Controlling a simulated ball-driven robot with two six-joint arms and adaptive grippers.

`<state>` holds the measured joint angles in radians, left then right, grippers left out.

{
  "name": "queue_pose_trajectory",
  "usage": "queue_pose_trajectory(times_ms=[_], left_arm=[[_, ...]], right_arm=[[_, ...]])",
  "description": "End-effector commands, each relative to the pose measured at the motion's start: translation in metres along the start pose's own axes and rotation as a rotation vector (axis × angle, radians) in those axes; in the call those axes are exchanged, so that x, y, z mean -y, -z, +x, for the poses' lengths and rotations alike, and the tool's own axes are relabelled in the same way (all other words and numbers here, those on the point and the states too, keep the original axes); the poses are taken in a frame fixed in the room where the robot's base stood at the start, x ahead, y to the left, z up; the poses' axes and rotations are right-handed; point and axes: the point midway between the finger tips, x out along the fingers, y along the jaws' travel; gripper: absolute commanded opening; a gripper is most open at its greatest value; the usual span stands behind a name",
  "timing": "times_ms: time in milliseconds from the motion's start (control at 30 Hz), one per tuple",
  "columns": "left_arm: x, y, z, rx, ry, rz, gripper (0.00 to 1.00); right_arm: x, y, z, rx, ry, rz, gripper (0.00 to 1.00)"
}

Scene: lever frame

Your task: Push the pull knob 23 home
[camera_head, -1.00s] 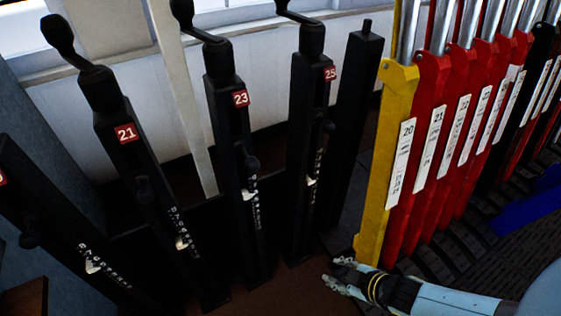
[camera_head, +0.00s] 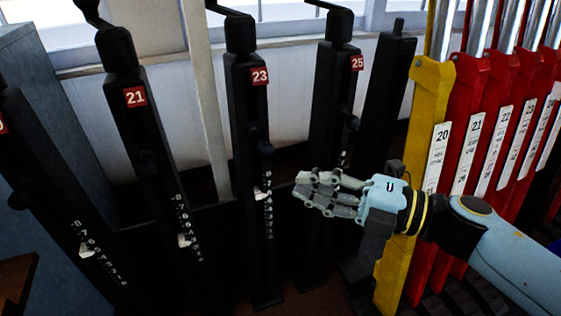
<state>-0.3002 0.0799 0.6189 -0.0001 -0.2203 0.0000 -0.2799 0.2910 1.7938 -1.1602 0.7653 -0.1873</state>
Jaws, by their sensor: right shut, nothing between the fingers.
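The black post numbered 23 (camera_head: 245,110) stands upright in the middle of the camera_head view, with a red number plate and a crank handle on top. Its small black pull knob (camera_head: 264,149) sits partway down the post, above a white pointer and scale. I cannot tell how far the knob sticks out. My right gripper (camera_head: 302,186) is shut and empty. In the picture it is right of and a little below the knob, apart from it, with its fingers pointing left. It covers part of post 25. My left gripper is not in view.
Similar posts 21 (camera_head: 142,140) and 25 (camera_head: 330,100) stand on either side of post 23. A yellow lever (camera_head: 430,100) and several red levers (camera_head: 470,95) stand to the right, behind my right arm. A pale upright bar (camera_head: 205,110) stands between posts 21 and 23.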

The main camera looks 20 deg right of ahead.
Motion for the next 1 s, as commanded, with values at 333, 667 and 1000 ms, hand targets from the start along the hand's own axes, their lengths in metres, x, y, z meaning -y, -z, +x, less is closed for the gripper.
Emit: queue_pose_trajectory(times_ms=[333, 667, 1000], left_arm=[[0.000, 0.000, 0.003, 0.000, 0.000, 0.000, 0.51], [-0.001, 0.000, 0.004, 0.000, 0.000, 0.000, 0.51], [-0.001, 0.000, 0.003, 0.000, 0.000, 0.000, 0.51]], right_arm=[[0.001, -0.018, 0.057, 0.001, 0.000, 0.002, 0.00], [0.000, -0.029, 0.067, 0.001, 0.001, 0.002, 0.00], [-0.001, -0.036, 0.074, 0.002, -0.001, 0.001, 0.00]])
